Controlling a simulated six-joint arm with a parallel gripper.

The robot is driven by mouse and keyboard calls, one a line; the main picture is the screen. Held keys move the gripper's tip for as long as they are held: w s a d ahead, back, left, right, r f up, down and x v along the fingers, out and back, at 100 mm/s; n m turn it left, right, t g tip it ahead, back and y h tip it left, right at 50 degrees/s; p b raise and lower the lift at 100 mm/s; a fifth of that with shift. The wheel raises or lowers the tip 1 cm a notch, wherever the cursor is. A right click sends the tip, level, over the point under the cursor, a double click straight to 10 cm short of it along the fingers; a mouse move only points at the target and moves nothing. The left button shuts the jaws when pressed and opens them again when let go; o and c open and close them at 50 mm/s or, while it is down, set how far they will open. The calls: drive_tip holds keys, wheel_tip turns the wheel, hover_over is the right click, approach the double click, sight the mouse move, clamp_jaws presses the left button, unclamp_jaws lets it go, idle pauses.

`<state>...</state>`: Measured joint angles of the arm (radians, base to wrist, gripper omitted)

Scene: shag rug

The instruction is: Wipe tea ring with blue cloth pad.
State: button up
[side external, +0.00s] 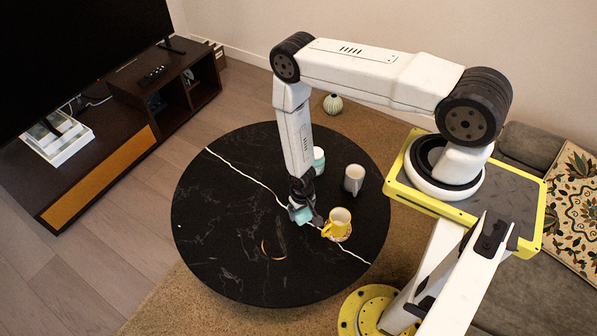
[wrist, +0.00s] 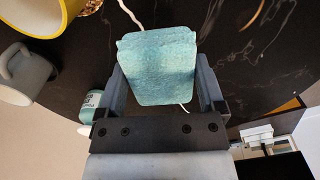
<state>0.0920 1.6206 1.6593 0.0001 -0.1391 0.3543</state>
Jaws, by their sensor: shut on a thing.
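The blue cloth pad (wrist: 158,68) is between the two fingers of my gripper (wrist: 162,85), which is shut on it. In the side view the pad (side external: 301,214) shows as a light blue patch under my gripper (side external: 303,205), low over the black round table (side external: 220,240). I cannot tell whether the pad touches the table. The tea ring (side external: 272,250) is a thin brown mark on the table, in front and to the left of my gripper in the side view.
A yellow mug (side external: 338,222) on a patterned coaster stands close to the right of my gripper. A grey mug (side external: 354,178) and a white and teal container (side external: 318,160) stand behind. The table's left and front parts are clear.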

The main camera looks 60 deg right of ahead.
drive_tip(key=w+a+f+n, duration=0.1)
drive_tip(key=w+a+n, duration=0.4)
drive_tip(key=w+a, duration=0.3)
drive_tip(key=a, duration=0.4)
drive_tip(key=shift+w+f, duration=0.3)
drive_tip(key=shift+f, duration=0.05)
drive_tip(key=shift+a+f, duration=0.1)
